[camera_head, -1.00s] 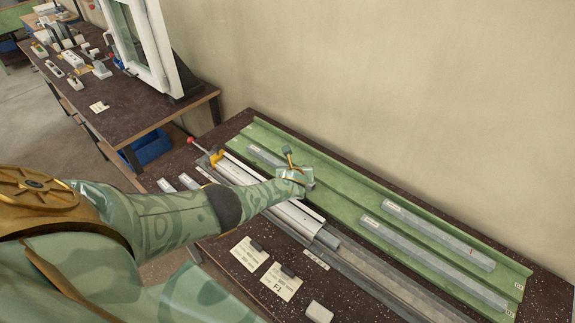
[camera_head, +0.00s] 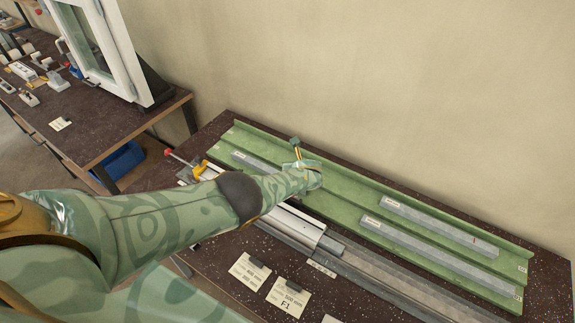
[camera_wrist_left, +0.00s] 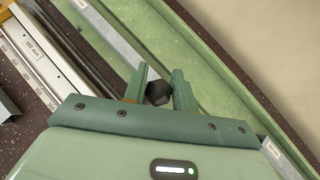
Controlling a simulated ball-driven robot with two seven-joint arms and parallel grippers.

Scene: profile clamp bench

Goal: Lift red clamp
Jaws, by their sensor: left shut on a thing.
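A clamp with a red ball knob (camera_head: 168,152) and a yellow body (camera_head: 200,168) stands at the left end of the light metal rail (camera_head: 290,224) in the head view. My left gripper (camera_head: 298,152) is over the green tray, to the right of that clamp and apart from it. In the left wrist view, the gripper (camera_wrist_left: 157,92) is shut on a small dark knob-like piece (camera_wrist_left: 157,94) between its fingers. What this piece belongs to is hidden. My right gripper is not in view.
The long green tray (camera_head: 340,208) holds grey bars (camera_head: 430,225). Label cards (camera_head: 288,297) lie at the bench front. A second bench (camera_head: 85,125) at the left carries a white window frame (camera_head: 100,50) and small parts. A wall stands behind.

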